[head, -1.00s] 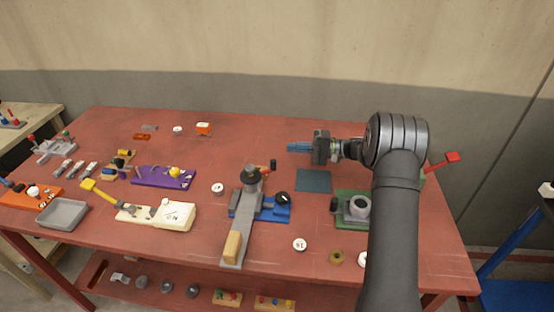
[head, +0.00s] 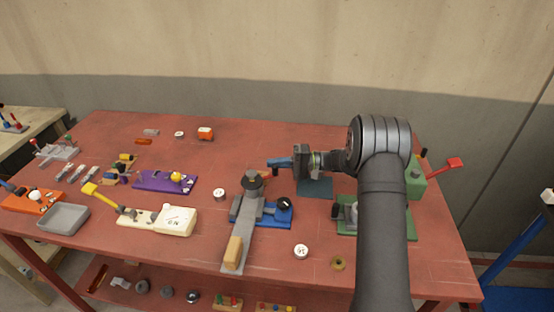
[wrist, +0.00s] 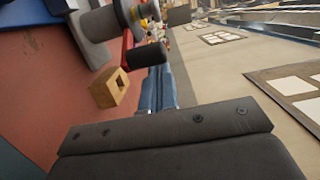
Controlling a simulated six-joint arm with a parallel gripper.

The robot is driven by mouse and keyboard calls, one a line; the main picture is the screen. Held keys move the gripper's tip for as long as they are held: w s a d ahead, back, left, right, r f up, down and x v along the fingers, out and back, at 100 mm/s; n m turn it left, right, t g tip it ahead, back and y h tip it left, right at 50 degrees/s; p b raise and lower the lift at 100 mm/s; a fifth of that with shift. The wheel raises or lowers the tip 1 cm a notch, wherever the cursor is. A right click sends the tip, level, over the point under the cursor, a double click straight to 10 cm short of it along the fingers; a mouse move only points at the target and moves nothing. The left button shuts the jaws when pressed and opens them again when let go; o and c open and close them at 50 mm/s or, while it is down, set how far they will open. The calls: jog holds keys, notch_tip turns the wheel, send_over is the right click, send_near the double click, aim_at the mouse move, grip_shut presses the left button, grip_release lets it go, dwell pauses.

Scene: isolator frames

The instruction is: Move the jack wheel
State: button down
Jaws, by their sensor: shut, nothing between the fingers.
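A jack-like device (head: 248,210) stands on a blue base at the middle of the table. It has a grey arm with a wooden block end (head: 234,250), a dark round top (head: 253,180) and a black knob (head: 284,205). In the wrist view a red crank with a black grip (wrist: 149,57) sits beside a grey cylinder (wrist: 93,25); this is likely the wheel's handle. My gripper (head: 269,163) is shut and empty, its blue fingers pointing left just behind the device. In the wrist view the fingers (wrist: 156,90) appear close to the black grip; I cannot tell whether they touch.
A dark mat (head: 315,188) lies under my wrist. A green-based fixture (head: 345,228) is partly hidden by my arm. A purple fixture (head: 165,182), a cream scale-like device (head: 175,221) and a grey tray (head: 63,219) stand to the left.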

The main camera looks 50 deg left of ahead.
jog(key=shift+d, duration=0.55)
jog(key=shift+d+y, duration=0.1)
jog(key=shift+y, duration=0.2)
jog(key=s+d+m+t+y, duration=0.2)
jog(key=d+m+t+y, duration=0.1)
jog(key=d, duration=0.2)
jog(key=shift+s+d, duration=0.25)
jog(key=shift+d, duration=0.05)
dwell(0.4)
dwell(0.4)
